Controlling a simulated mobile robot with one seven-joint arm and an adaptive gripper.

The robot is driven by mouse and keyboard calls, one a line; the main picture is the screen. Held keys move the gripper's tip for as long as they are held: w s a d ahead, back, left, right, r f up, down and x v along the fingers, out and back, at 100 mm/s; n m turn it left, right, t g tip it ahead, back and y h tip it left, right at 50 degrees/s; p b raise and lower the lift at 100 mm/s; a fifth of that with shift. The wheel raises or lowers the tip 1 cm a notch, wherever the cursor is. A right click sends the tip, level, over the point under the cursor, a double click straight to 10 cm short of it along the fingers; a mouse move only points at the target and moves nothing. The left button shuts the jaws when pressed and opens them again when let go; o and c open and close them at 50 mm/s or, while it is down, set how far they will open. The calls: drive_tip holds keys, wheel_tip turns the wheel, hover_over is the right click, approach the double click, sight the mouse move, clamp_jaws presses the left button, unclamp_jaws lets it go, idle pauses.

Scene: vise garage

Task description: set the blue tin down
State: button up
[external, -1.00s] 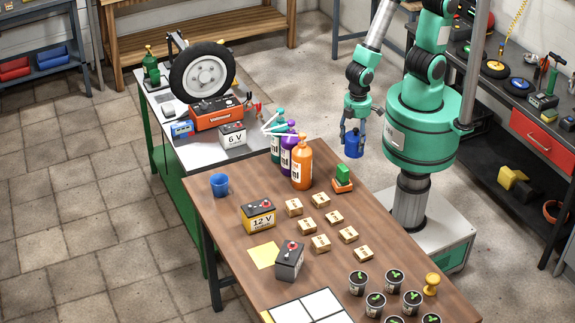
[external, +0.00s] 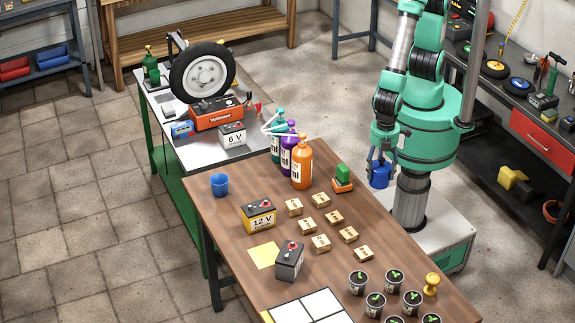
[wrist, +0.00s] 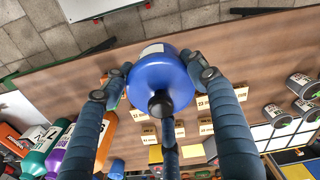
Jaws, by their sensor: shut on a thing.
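The blue tin (external: 380,174) is held in my gripper (external: 380,162), just off the far right edge of the wooden table (external: 230,206) in the external view. In the wrist view the blue tin (wrist: 160,80) fills the middle, with a dark knob on its near end and a pale label on its side. The fingers of my gripper (wrist: 158,88) close around it from both sides, with a third finger below. The tin's underside is hidden in both views.
An orange bottle (external: 302,165), a green block on an orange base (external: 342,178) and small wooden blocks (external: 294,207) stand on the table. Potted seedlings (external: 358,283) and a yellow knob-shaped piece (external: 431,284) are at the near right. The table's right strip beside the blocks is bare.

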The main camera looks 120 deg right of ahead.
drive_tip(key=s+a+n, duration=0.4)
drive_tip(key=a, duration=0.8)
drive_tip(key=f, duration=0.5)
drive_tip(key=shift+s+a+f, duration=0.15)
drive_tip(key=shift+a+f, duration=0.05)
drive_tip(key=shift+a, duration=0.05)
drive_tip(key=w+a+f, duration=0.1)
drive_tip(key=w+a, duration=0.9)
drive_tip(key=a, duration=0.1)
drive_tip(key=shift+w+f+b, duration=0.2)
drive_tip(key=shift+b, duration=0.1)
drive_tip(key=shift+w+a, duration=0.1)
drive_tip(key=shift+w+a+f+b, duration=0.1)
drive_tip(key=shift+f+b, duration=0.1)
drive_tip(key=shift+f, duration=0.7)
drive_tip(key=shift+w+a+f+b, duration=0.1)
drive_tip(key=shift+f+b, duration=0.05)
drive_tip(key=shift+f, duration=0.75)
drive_tip(key=shift+f, duration=0.1)
